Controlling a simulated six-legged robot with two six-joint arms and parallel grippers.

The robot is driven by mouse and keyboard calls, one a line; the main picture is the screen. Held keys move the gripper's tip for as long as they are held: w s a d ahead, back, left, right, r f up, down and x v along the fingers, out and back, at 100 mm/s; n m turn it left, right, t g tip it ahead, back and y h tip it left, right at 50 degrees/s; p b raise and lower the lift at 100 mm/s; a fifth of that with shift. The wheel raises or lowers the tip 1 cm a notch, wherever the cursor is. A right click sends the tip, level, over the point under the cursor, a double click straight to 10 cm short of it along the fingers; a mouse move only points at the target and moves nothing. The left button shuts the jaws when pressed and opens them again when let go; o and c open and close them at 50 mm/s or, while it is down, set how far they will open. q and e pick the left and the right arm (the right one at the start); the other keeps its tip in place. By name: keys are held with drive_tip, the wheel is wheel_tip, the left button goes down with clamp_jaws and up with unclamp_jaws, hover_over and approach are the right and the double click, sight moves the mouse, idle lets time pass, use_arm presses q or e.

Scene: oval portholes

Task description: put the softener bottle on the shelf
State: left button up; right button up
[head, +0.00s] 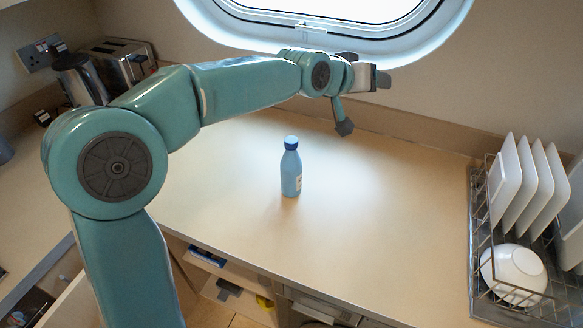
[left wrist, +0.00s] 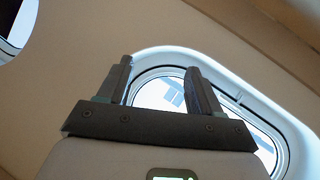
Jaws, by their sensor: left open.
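The softener bottle (head: 291,172) is light blue with a dark blue cap and stands upright on the counter in the middle of the head view. My left gripper (head: 382,80) is high above the counter, up and to the right of the bottle and in front of the oval porthole. In the left wrist view my left gripper (left wrist: 158,82) is open, with nothing between its fingers. The bottle does not show in the left wrist view. I cannot make out for certain which surface is the shelf. My right gripper is not in view.
A wire dish rack (head: 480,245) with white plates (head: 527,185) and a bowl (head: 514,272) stands at the right. A toaster (head: 122,62) and a kettle (head: 80,80) are at the back left. Below the counter's front edge is an open cabinet (head: 225,270). The counter around the bottle is clear.

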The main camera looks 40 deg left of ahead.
use_arm(q)
drive_tip(key=s+a+f+n+g+y+b, duration=0.1)
drive_tip(key=s+a+f+n+y, duration=0.1)
drive_tip(key=s+f+n+y, duration=0.45)
drive_tip(key=s+a+f+n+g+y+b, duration=0.1)
drive_tip(key=s+a+f+n+y, duration=0.2)
drive_tip(key=s+f+y, duration=0.6)
drive_tip(key=m, duration=0.3)
approach(293, 147)
drive_tip(key=shift+n+t+y, duration=0.25)
drive_tip(key=shift+t+y, duration=0.05)
drive_tip(key=shift+y, duration=0.05)
drive_tip(key=x, duration=0.2)
drive_tip(key=p+x, duration=0.1)
drive_tip(key=x, duration=0.1)
drive_tip(key=f+p+x, duration=0.1)
drive_tip(key=x, duration=0.1)
drive_tip(key=shift+w+a, duration=0.15)
drive_tip(key=shift+w+a+r, duration=0.1)
drive_tip(key=shift+w+a, duration=0.05)
drive_tip(key=shift+a, duration=0.15)
drive_tip(key=p+x, duration=0.2)
drive_tip(key=x, duration=0.2)
drive_tip(key=shift+w+a+p, duration=0.3)
drive_tip(key=shift+s, duration=0.1)
